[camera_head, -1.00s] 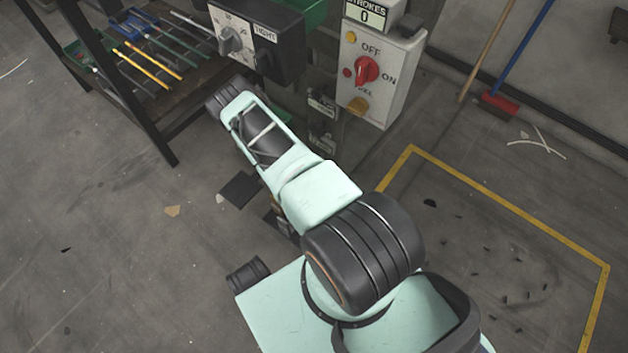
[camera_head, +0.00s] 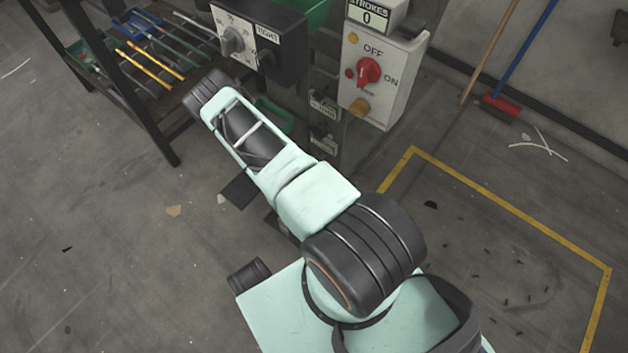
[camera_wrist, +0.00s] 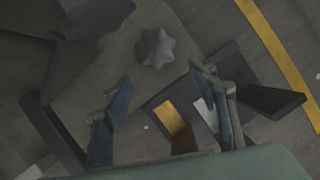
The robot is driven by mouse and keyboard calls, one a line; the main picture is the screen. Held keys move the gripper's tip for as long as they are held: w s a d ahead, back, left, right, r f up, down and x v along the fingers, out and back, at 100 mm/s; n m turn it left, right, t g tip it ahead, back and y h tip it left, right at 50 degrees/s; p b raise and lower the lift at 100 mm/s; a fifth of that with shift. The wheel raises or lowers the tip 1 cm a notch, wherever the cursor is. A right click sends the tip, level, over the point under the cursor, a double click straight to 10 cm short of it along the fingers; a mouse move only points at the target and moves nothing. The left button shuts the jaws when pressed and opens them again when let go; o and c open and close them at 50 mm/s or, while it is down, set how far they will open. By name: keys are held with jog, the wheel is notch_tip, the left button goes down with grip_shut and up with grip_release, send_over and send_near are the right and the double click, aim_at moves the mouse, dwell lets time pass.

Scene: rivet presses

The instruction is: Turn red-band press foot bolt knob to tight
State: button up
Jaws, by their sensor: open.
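In the wrist view a grey star-shaped knob (camera_wrist: 155,47) sits on a flat grey-green surface (camera_wrist: 95,85), just beyond my fingertips. My gripper (camera_wrist: 162,80) is open, with one finger to each side and nothing between them. The knob is apart from both fingers, and I cannot tell which way it is turned. No red band shows in either view. In the head view my arm hides my gripper and the foot area. A press control box (camera_head: 287,48) there has a grey dial and a TIGHT label.
A switch box (camera_head: 385,90) with a red rotary switch stands to the right of the dark box. A rack (camera_head: 165,140) with tools is at left. An angled dark part with a yellow patch (camera_wrist: 172,117) lies near the right finger. Yellow tape (camera_head: 500,200) marks open floor.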

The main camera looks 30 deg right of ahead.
jog(key=a, duration=0.9)
jog(key=shift+w, duration=0.2)
